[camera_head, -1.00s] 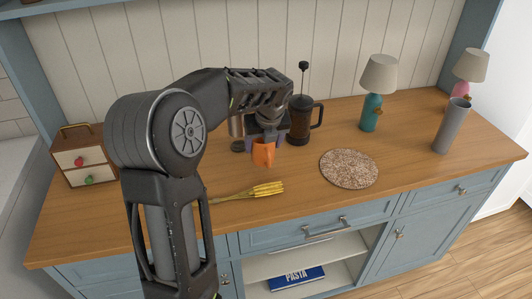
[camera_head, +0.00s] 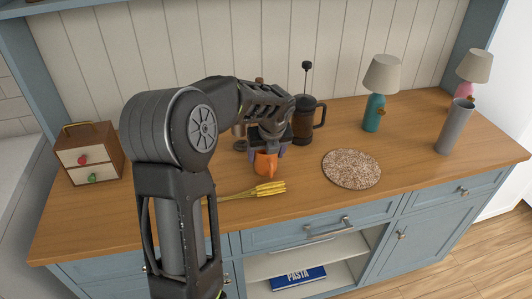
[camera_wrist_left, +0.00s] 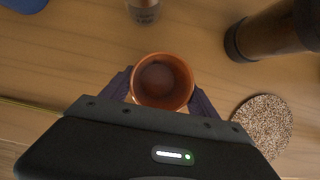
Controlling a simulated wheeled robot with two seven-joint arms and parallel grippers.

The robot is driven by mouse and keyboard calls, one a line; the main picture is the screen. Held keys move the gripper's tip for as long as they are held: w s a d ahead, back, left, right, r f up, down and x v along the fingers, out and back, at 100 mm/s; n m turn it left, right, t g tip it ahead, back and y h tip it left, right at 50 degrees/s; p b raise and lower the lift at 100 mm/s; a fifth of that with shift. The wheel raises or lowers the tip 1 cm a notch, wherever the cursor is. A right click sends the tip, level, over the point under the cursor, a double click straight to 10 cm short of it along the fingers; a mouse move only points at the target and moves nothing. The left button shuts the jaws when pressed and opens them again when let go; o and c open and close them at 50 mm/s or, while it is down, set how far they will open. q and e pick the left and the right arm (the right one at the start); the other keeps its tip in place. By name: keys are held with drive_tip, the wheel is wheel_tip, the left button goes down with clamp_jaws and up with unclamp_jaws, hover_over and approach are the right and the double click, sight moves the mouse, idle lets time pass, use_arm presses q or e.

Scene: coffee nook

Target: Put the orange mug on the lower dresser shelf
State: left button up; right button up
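The orange mug (camera_head: 265,164) is at mid-counter in the head view, in front of the French press, and its open top shows in the wrist view (camera_wrist_left: 162,82). My left gripper (camera_head: 268,152) reaches down over it. Its purple fingers lie against both sides of the mug in the wrist view (camera_wrist_left: 162,95), shut on it. I cannot tell whether the mug touches the counter. The lower dresser shelf (camera_head: 342,273) is in the open bay below the counter, with a blue PASTA book (camera_head: 299,278) on it. My right gripper is not in view.
A yellow-ended utensil (camera_head: 262,190) lies in front of the mug. The French press (camera_head: 303,120) stands behind it, and a round speckled mat (camera_head: 351,169) lies to the right. An upper shelf board (camera_head: 300,262) crosses the bay. A teal lamp (camera_head: 374,112) and grey vase (camera_head: 455,127) stand farther right.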

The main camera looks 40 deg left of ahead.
use_arm(q)
drive_tip(key=o, duration=0.4)
drive_tip(key=shift+c, duration=0.2)
drive_tip(key=shift+r, duration=0.1)
drive_tip(key=v, duration=1.2)
drive_tip(key=shift+r, duration=0.1)
drive_tip(key=shift+c, duration=0.5)
